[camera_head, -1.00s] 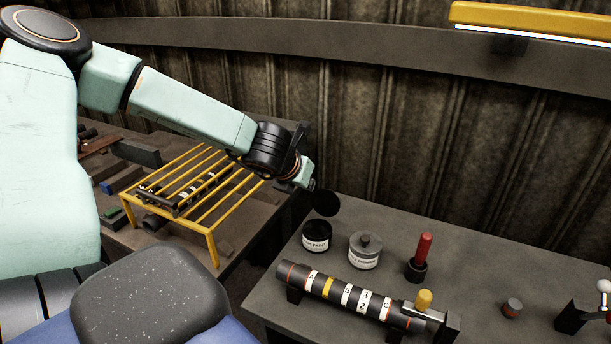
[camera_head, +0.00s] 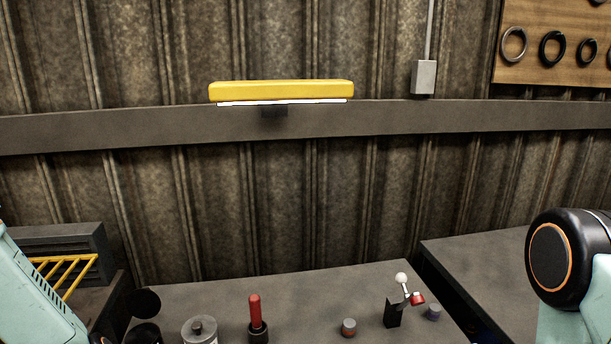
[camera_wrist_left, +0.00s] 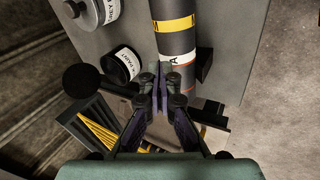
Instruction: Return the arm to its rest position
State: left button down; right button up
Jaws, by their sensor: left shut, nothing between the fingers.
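My left gripper (camera_wrist_left: 160,90) shows in the left wrist view. Its dark fingers are shut with nothing between them, over the edge of the grey bench. A black driveshaft (camera_wrist_left: 176,45) with white and yellow bands lies on the bench just beyond the fingertips, apart from them as far as I can tell. In the head view only a pale green link of my left arm shows at the lower left; its gripper is out of the picture. Part of my right arm shows at the right edge, and its gripper is not in view.
The grey bench (camera_head: 300,290) holds a lidded pot (camera_head: 200,331), a red-handled tool (camera_head: 255,315), a small knob (camera_head: 349,327) and a white-balled lever (camera_head: 401,279). A yellow rack (camera_head: 65,272) stands at left. A yellow lamp (camera_head: 281,91) is on the wall.

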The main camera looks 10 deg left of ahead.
pick_arm(q)
jog(key=s+d+f+m+g+h, duration=0.1)
jog(key=s+d+f+m+g, duration=0.1)
jog(key=s+d+f+m, duration=0.4)
jog(key=s+d+f+m+g+h, duration=0.1)
jog(key=s+d+m+g, duration=0.1)
jog(key=s+m, duration=0.65)
jog(key=s+d+f+m+g, duration=0.2)
jog(key=s+d+f+m, duration=0.25)
jog(key=s, duration=0.45)
notch_tip(320, 180, down, 18)
jog(key=b, duration=1.8)
jog(key=shift+w+a+r, duration=0.2)
jog(key=shift+a, duration=0.05)
jog(key=shift+s+a, duration=0.1)
